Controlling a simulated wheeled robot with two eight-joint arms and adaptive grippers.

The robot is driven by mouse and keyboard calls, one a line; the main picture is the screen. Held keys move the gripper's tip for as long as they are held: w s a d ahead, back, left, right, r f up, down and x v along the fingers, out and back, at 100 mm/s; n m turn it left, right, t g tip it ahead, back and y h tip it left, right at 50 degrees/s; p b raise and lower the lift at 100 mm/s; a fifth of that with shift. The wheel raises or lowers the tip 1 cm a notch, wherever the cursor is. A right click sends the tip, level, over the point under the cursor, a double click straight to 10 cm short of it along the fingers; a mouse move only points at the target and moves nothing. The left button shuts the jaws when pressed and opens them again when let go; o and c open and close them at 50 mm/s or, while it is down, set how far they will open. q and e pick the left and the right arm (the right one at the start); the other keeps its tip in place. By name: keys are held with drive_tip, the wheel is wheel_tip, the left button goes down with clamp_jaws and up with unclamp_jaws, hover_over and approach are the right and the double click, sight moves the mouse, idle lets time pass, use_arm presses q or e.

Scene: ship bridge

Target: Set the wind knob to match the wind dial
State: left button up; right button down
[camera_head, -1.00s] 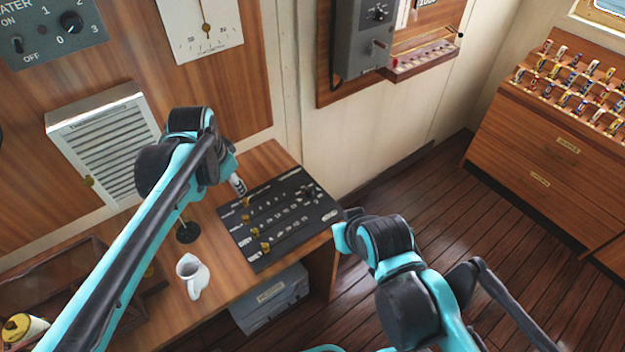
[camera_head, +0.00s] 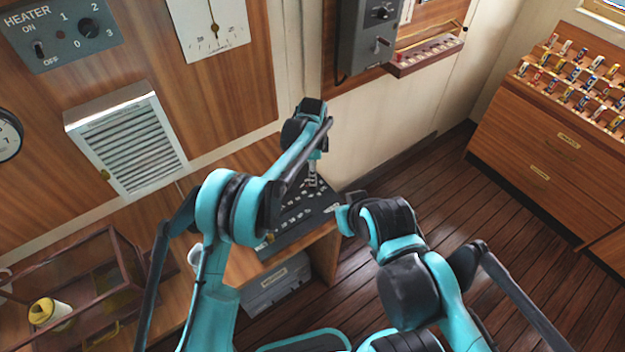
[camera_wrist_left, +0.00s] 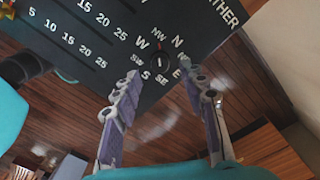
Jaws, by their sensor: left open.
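The wind knob (camera_wrist_left: 160,62) is a small round dark knob ringed by compass letters on the black weather panel (camera_wrist_left: 95,50). A short red mark shows above it near NW. In the head view the panel (camera_head: 290,232) lies on the wooden desk, partly covered by my left arm. My left gripper (camera_head: 312,178) points down over the panel's far right part. In the left wrist view the open fingers (camera_wrist_left: 160,80) lie to either side of the knob; contact cannot be told. I cannot identify the wind dial for certain. My right gripper is out of view.
A round white dial (camera_head: 8,135) is cut off at the left edge. A gauge (camera_head: 213,35) and heater panel (camera_head: 62,32) hang on the wall. A white jug (camera_head: 194,256) is partly hidden behind my left arm. A glass case (camera_head: 75,285) stands left; open floor (camera_head: 440,200) lies right.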

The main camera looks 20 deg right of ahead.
use_arm(q)
wheel_tip(320, 180, down, 4)
drive_tip(key=shift+f, duration=0.1)
clamp_jaws()
drive_tip(key=shift+b, duration=0.3)
